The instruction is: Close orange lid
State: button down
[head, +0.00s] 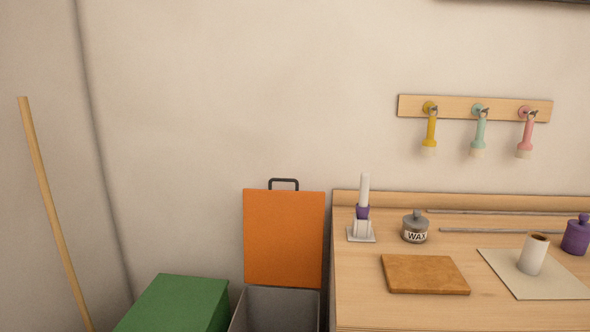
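The orange lid (284,239) stands upright, open, against the wall in the head view. It has a dark handle (284,182) on its top edge. Below it is the grey box (275,308) that it belongs to, with its open top showing; the lower part of the box is cut off by the frame. My gripper is not in view.
A closed green box (178,303) stands left of the grey box. A wooden pole (55,215) leans at far left.

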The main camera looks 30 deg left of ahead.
aim_at(283, 230)
jog(key=u, duration=0.55)
jog(key=i, duration=0.75)
jog(key=u, duration=1.1)
jog(key=i, duration=0.2)
jog(key=u, duration=0.15)
